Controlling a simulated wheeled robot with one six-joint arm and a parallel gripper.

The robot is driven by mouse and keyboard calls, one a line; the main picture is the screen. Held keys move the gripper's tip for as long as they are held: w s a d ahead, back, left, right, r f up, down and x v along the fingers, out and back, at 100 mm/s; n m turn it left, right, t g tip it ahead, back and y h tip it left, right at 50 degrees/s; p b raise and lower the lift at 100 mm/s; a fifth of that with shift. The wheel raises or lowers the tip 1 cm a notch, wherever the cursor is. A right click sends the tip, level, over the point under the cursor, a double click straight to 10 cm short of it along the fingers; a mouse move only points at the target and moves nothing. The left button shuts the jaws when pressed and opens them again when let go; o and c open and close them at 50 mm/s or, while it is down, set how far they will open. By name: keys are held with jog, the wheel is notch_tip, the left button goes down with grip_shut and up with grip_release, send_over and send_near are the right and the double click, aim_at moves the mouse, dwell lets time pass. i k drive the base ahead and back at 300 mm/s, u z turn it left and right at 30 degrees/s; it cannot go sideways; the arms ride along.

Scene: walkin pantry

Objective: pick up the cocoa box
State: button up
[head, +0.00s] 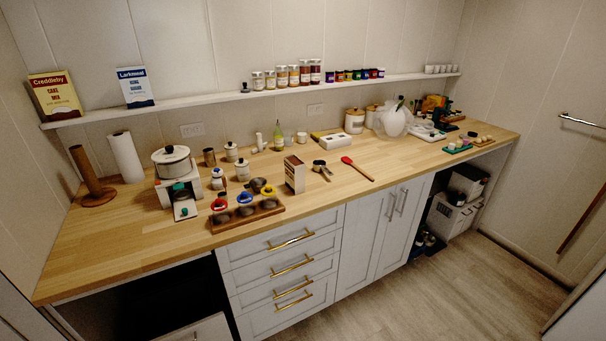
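A small upright carton (295,174), brown with a pale side, stands on the wooden counter near its front edge, left of the middle. It looks like the cocoa box, but its print is too small to read. Two larger boxes stand on the wall shelf: a yellow and red cake mix box (55,97) and a white and blue icing sugar box (136,87). My gripper is not in view.
A wooden tray (245,216) with coloured rings beside it lies left of the carton. Dark measuring scoops (321,170) and a red spatula (357,168) lie to its right. A kitchen scale with a pot (172,162) stands further left.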

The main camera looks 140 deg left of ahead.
aim_at(294, 168)
jog(key=u, duration=4.8)
jog(key=i, duration=1.65)
jog(key=u, duration=0.05)
